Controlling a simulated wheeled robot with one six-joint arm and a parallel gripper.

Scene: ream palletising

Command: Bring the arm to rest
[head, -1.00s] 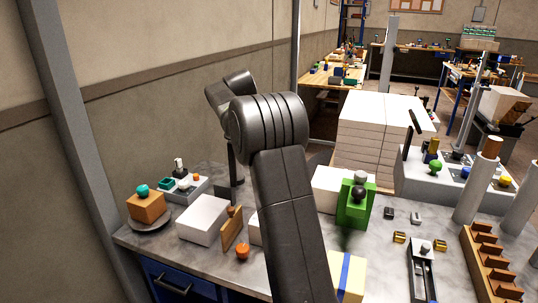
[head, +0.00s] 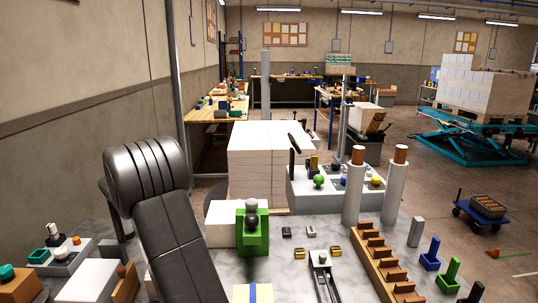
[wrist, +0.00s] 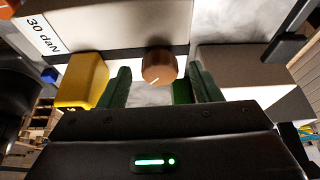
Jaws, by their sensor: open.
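My arm (head: 178,235) rises from the bottom left of the head view, with its thick dark elbow (head: 148,172) over the left part of the bench. My gripper cannot be made out in the head view. In the wrist view my gripper (wrist: 160,80) is open, its two dark green fingers apart. A round brown-orange knob (wrist: 159,66) shows in the gap between the fingers. I cannot tell whether they touch it. No held object shows.
In the wrist view a yellow block (wrist: 82,82) is left of the fingers, near a box labelled 30 daN (wrist: 100,30). The grey bench (head: 290,268) carries a green holder (head: 252,236), a stepped brown rack (head: 375,250) and white cylinders (head: 354,190). A white stack (head: 268,160) stands behind.

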